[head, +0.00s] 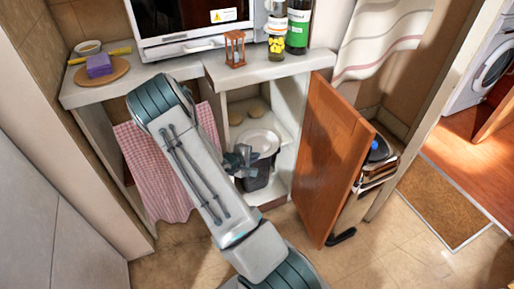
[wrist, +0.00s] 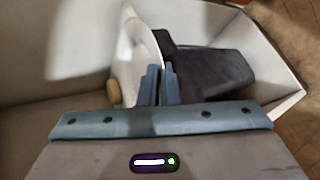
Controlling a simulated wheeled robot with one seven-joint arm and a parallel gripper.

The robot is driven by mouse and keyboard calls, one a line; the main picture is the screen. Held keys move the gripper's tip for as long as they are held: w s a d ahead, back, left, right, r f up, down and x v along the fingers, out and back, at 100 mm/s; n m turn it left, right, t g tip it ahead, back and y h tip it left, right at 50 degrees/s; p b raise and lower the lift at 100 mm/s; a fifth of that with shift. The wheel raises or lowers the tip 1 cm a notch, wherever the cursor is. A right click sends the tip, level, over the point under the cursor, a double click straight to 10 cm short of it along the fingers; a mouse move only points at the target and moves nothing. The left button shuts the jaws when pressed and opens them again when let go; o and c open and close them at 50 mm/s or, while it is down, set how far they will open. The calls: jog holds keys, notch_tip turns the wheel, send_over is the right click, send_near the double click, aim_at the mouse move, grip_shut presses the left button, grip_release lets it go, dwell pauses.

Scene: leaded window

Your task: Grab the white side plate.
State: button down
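The white side plate (head: 262,140) is inside the open cabinet, by a dark bin-like container (head: 257,178). In the wrist view the plate (wrist: 129,62) appears nearly edge-on, left of the dark container (wrist: 213,72). My gripper (head: 243,157) reaches into the cabinet at the plate's near left edge. In the wrist view the two blue fingers (wrist: 161,82) are close together, with the plate's rim running between them. They look shut on the rim. The part of the rim between the fingers is mostly hidden.
The wooden cabinet door (head: 330,160) stands open to the right. Two round tan items (head: 256,106) lie on the shelf behind the plate. The counter (head: 270,70) overhangs the opening. A checked cloth (head: 158,170) hangs left of my arm.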

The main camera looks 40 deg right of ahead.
aim_at(254, 151)
jog(key=s+a+r+p, duration=0.1)
jog(key=s+a+p, duration=0.2)
jog(key=s, duration=0.5)
jog(key=s+a+r+p, duration=0.2)
jog(key=s+a+p, duration=0.1)
jog(key=s, duration=0.5)
jog(key=shift+s+r+p, duration=0.3)
jog(key=shift+s+p, duration=0.1)
jog(key=shift+p, duration=0.05)
